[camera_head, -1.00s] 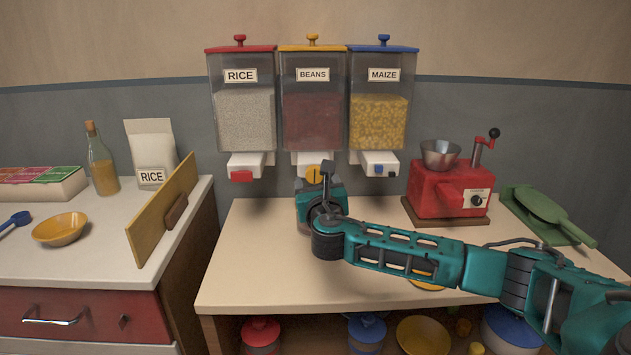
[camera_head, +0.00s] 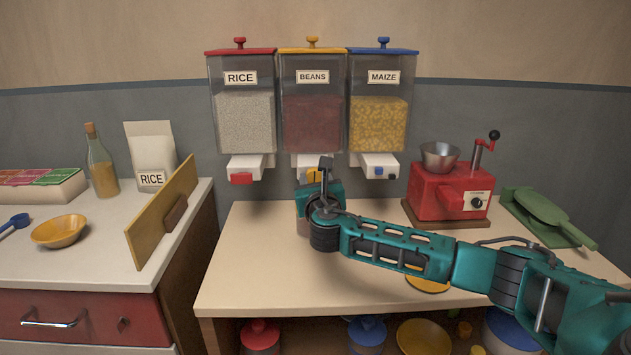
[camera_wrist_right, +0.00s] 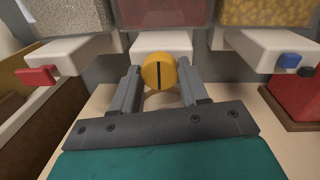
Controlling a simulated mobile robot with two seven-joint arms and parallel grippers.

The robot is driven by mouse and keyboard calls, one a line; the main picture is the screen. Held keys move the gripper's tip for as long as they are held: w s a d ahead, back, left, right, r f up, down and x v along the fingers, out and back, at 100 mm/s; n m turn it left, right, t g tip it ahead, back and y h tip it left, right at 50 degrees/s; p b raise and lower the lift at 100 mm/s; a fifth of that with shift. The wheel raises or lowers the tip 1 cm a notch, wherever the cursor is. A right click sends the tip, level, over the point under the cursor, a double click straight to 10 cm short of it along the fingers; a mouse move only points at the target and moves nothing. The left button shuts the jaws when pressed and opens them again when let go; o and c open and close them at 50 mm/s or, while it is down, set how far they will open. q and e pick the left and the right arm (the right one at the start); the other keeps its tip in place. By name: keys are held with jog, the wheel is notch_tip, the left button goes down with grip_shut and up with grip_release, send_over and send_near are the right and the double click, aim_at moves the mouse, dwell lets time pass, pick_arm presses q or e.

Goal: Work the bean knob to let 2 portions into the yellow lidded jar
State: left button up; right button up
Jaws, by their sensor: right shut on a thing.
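The bean dispenser (camera_head: 312,110) hangs on the wall between rice and maize, with a dark red fill and a yellow lid. Its yellow round knob (camera_wrist_right: 158,72) sits on the white outlet, its dark slot upright in the right wrist view. My right gripper (camera_wrist_right: 158,82) is shut on the knob, one finger at each side. In the head view the gripper (camera_head: 322,180) hides most of the knob. A pale rounded rim (camera_wrist_right: 160,100) shows below the knob; I cannot tell if it is the jar. A flat yellow disc (camera_head: 428,286), possibly a lid, lies partly behind my right arm. My left gripper is out of view.
The rice outlet with a red knob (camera_head: 241,178) and the maize outlet with a blue knob (camera_head: 379,171) flank it closely. The counter's left front (camera_head: 250,270) is clear.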

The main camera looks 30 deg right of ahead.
jog(key=c, duration=0.3)
jog(key=shift+m, duration=0.3)
